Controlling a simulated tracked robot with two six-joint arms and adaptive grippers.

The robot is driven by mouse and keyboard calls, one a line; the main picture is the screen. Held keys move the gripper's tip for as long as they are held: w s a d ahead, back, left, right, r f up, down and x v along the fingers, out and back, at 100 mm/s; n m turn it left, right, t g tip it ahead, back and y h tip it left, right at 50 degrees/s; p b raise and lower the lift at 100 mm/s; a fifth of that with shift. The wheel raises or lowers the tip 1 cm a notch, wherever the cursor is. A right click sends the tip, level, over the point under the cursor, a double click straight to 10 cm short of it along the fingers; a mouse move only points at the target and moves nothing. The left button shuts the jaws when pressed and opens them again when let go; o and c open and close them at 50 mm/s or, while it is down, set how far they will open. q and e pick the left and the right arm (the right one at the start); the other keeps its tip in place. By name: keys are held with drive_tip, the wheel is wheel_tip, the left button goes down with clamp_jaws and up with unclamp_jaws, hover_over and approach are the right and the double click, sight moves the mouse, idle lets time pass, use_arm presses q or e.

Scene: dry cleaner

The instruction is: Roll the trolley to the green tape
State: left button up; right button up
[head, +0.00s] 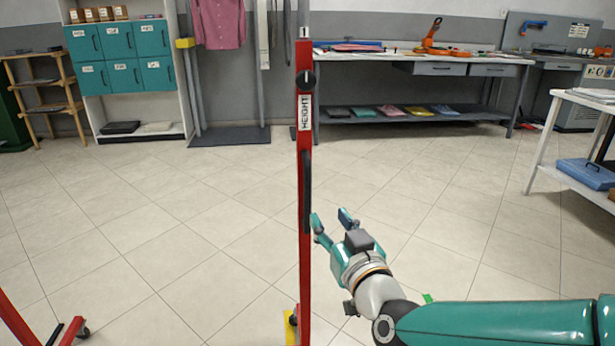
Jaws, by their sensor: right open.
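The trolley shows as a red upright post (304,240) with a HEIGHT label, a black knob and a long black handle (307,190). Red legs with dark casters (84,333) show at the bottom left; whether they join the post is out of view. My right gripper (332,218) is open and empty, just right of the post near the lower end of the handle. One fingertip looks very close to the post; contact cannot be told. A small green patch (427,298), perhaps the green tape, shows on the floor behind my right forearm, which hides most of it. My left gripper is not in view.
Tiled floor (180,220) is clear left and right of the post. A yellow piece (289,325) is at the post's foot. A workbench (420,62) stands at the back, teal lockers (120,42) at back left, and a white table (545,130) with a blue case (587,174) at right.

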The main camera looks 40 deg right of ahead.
sight(309, 187)
drive_tip(key=b+x, duration=0.1)
drive_tip(key=x, duration=1.3)
drive_tip(key=shift+b, duration=0.3)
drive_tip(key=shift+s, duration=0.1)
clamp_jaws()
